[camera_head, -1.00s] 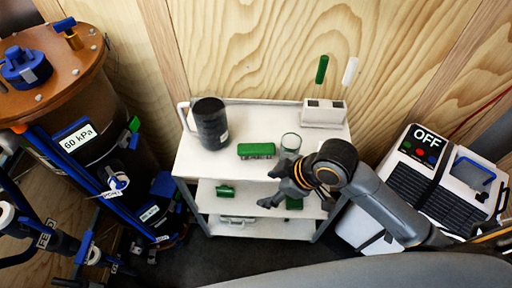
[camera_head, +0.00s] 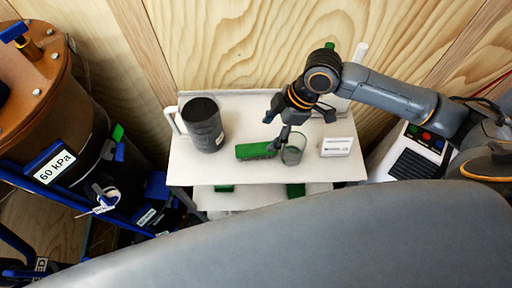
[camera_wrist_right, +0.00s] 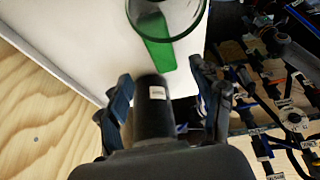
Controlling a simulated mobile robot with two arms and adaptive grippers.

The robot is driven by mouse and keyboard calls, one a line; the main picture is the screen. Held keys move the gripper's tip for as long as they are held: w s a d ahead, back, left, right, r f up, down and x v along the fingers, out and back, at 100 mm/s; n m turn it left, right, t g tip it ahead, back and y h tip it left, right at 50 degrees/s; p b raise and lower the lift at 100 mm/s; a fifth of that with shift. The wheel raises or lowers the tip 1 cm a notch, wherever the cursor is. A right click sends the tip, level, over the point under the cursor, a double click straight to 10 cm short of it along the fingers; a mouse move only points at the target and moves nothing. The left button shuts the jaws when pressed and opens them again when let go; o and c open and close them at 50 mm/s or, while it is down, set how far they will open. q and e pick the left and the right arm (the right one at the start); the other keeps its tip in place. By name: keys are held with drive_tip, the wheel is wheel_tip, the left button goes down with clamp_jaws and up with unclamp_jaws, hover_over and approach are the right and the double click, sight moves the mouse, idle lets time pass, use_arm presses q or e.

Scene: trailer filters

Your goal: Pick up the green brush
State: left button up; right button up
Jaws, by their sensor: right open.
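The green brush (camera_head: 255,151) lies on the white top shelf of a cart (camera_head: 240,173), between a dark mug and a clear glass. My right gripper (camera_head: 276,128) is open and empty, above the cart top, just behind and to the right of the brush in the head view. In the right wrist view its spread fingers (camera_wrist_right: 160,85) frame the picture, and the brush (camera_wrist_right: 158,52) shows partly behind the glass, beyond the fingertips. My left gripper is not in view.
The clear glass (camera_head: 293,149) stands close to the brush's right end. A white labelled box (camera_head: 336,147) is at the right. Bare shelf lies in front of the brush.

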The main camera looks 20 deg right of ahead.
sight(257, 148)
drive_tip(key=x, duration=0.2)
drive_tip(key=shift+w+a+f, duration=0.1)
drive_tip(key=shift+w+f, duration=0.15)
drive_tip(key=shift+f, duration=0.05)
drive_tip(key=shift+s+a+f+p, duration=0.15)
drive_tip(key=shift+a+f+p, duration=0.3)
drive_tip(key=shift+f, duration=0.45)
drive_tip(key=x, duration=0.2)
drive_tip(key=shift+a+f, duration=0.2)
drive_tip(key=shift+f, duration=0.05)
drive_tip(key=shift+a+f, duration=0.1)
drive_tip(key=shift+f, duration=0.35)
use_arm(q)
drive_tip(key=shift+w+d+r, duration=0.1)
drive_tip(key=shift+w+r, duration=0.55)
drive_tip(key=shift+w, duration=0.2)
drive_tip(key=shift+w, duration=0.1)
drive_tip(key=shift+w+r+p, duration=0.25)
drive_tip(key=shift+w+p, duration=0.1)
use_arm(e)
drive_tip(key=shift+f, duration=0.25)
